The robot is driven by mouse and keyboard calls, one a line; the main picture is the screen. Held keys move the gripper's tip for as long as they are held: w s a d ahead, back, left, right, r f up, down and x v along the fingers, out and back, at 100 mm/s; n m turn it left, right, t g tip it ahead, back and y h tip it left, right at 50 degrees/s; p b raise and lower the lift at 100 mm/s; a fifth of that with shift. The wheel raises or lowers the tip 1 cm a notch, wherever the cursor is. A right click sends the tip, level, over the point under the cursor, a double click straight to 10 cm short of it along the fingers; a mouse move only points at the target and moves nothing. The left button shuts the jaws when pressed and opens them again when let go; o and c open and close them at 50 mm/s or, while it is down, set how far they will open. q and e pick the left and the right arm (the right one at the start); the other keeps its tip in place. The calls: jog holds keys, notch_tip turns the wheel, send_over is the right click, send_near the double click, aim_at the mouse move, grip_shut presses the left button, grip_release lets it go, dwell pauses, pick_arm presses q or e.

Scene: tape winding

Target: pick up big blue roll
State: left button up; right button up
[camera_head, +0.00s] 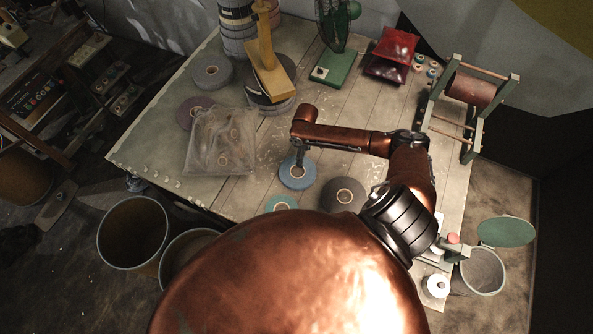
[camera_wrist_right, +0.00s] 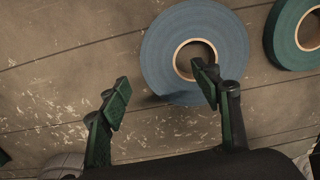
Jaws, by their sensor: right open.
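The big blue roll (camera_head: 298,173) lies flat on the table, left of the dark grey roll. In the right wrist view the blue roll (camera_wrist_right: 165,50) is at the top centre, with its pale core ring showing. My right gripper (camera_head: 299,158) is over the far edge of the blue roll in the head view. In the right wrist view my right gripper (camera_wrist_right: 160,95) is open, and one finger overlaps the roll beside its core while the other is off the roll to the left. My left gripper is not in view.
A teal roll (camera_head: 281,203) lies close by and also shows in the right wrist view (camera_wrist_right: 292,35). A dark grey roll (camera_head: 343,196) lies to the right. A clear bag of rolls (camera_head: 219,142) is to the left. The table (camera_head: 345,105) has bare room behind my right arm.

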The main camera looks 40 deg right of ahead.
jog(key=shift+w+f, duration=0.2)
jog(key=shift+f, duration=0.45)
jog(key=shift+w+f, duration=0.2)
jog(key=shift+f, duration=0.4)
jog(key=shift+w+f+p, duration=0.25)
jog(key=shift+f+p, duration=0.05)
jog(key=shift+f, duration=0.55)
jog(key=shift+s+f, duration=0.3)
jog(key=shift+f, duration=0.2)
jog(key=shift+w+f, duration=0.1)
jog(key=shift+w, duration=0.05)
jog(key=shift+c, duration=1.1)
jog(key=c, duration=0.6)
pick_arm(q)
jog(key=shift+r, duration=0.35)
pick_arm(e)
jog(key=c, duration=0.8)
